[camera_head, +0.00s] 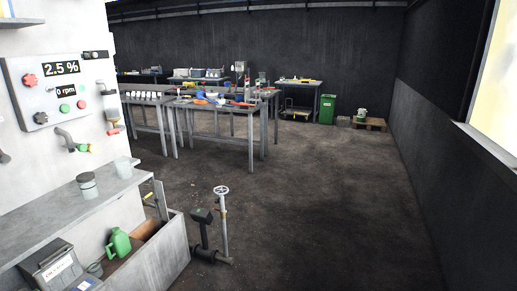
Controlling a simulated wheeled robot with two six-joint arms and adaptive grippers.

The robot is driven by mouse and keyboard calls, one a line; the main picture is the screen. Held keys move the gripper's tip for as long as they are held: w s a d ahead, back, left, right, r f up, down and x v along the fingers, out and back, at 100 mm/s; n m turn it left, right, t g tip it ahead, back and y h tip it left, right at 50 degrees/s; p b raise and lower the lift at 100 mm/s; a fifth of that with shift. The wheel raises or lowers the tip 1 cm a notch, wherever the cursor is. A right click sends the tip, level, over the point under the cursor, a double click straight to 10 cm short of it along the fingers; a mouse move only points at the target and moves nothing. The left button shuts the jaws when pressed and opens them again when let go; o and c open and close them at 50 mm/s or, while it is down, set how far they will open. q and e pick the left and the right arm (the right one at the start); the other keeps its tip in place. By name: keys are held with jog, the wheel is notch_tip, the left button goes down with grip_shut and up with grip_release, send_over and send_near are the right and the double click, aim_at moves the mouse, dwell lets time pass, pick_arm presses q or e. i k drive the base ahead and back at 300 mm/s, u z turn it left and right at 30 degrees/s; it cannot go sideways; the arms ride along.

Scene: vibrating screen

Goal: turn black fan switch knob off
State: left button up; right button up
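A light grey control panel (14,72) is on the white wall at the left. A small black knob (41,118) sits at the panel's lower left; its pointing direction is too small to tell. A red knob (30,80) is above it. One display (62,68) reads 2.5 %, and another display (66,90) reads 0 rpm. A green button (65,108) and a red button (81,104) are right of the black knob. Neither of my grippers shows in the head view.
Below the panel are pipe fittings with handles (70,140) and a grey shelf (60,215) with cups. A bin (165,250) holds a green jug (118,243). A valve handwheel (221,190) stands on the floor. Workbenches (215,105) are farther back. The floor at centre right is clear.

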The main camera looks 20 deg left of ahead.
aim_at(41, 118)
jog(key=u, duration=0.75)
jog(key=i, duration=1.7)
jog(key=u, duration=0.85)
